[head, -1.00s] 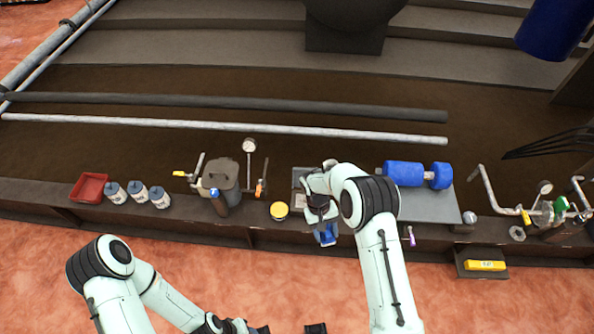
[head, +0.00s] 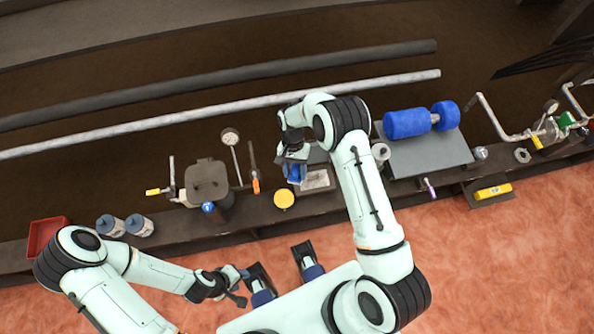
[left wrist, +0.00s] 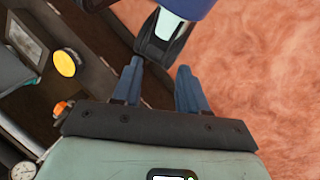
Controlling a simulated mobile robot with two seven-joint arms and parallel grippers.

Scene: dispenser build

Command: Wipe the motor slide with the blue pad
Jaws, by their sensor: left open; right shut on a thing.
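My right gripper (head: 294,156) is shut on the blue pad (head: 296,173) and holds it at the left side of a small framed metal plate on the bench; contact cannot be told. This plate (head: 318,180), possibly the motor slide, is partly hidden by the gripper and pad; it also shows in the left wrist view (left wrist: 24,38). A larger grey plate (head: 440,160) at right bears a blue motor-like cylinder (head: 407,123). My left gripper (head: 240,286) is low in front of the bench, open and empty; its blue fingers (left wrist: 158,88) are apart over the floor.
A yellow round tin (head: 284,200) stands just left of the small plate. A grey pot (head: 207,182), gauge (head: 230,138) and valves are further left, then cans (head: 139,224) and a red tray (head: 46,236). A yellow block (head: 493,192) sits at right. The floor in front is clear.

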